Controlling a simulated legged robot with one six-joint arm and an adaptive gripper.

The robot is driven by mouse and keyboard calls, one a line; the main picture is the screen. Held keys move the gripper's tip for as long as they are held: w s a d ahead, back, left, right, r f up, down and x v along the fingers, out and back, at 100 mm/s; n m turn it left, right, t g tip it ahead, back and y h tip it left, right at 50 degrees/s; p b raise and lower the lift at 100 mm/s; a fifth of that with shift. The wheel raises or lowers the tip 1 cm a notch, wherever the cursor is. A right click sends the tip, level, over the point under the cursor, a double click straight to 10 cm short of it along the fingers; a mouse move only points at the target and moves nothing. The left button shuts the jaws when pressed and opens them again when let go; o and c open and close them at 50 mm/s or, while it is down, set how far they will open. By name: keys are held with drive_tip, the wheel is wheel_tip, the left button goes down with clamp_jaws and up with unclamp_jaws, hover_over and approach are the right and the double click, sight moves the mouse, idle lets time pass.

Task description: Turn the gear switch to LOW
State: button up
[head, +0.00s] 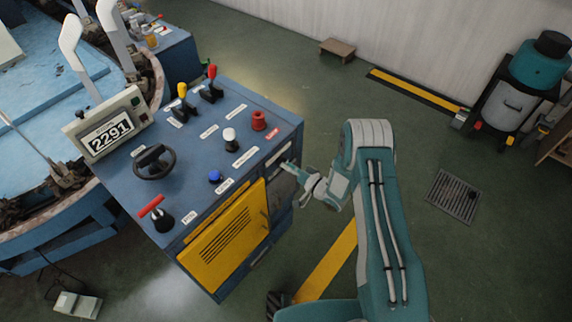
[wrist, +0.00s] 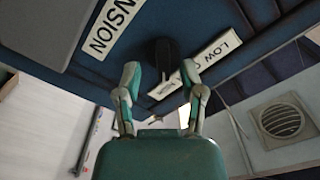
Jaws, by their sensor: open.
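The gear switch is a small black knob (wrist: 165,58) in the wrist view, on the blue face of the console. A white label (wrist: 218,48) beside it, to the right, reads LOW at its upper end; the rest is partly covered by my finger. My gripper (wrist: 160,72) is open, with one fingertip on each side of the knob in the picture. I cannot tell whether either finger touches it. In the head view my gripper (head: 291,168) is at the right side of the blue console (head: 215,150), and the knob cannot be made out there.
The console top carries a black wheel (head: 155,162), a red-handled lever (head: 154,207), a blue button (head: 215,176), a white knob (head: 230,137), a red knob (head: 259,120) and a 2291 display (head: 110,131). A yellow panel (head: 228,236) covers its front.

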drive_tip(key=shift+x, duration=0.8)
drive_tip(key=shift+s+a, duration=0.15)
drive_tip(key=shift+c, duration=0.3)
clamp_jaws()
drive_tip(key=shift+d, duration=0.25)
drive_tip(key=shift+n, duration=0.3)
drive_tip(key=shift+w+r+n, duration=0.1)
drive_tip(key=shift+n, duration=4.25)
drive_tip(key=shift+w+r+n, duration=0.1)
drive_tip(key=shift+n, duration=4.25)
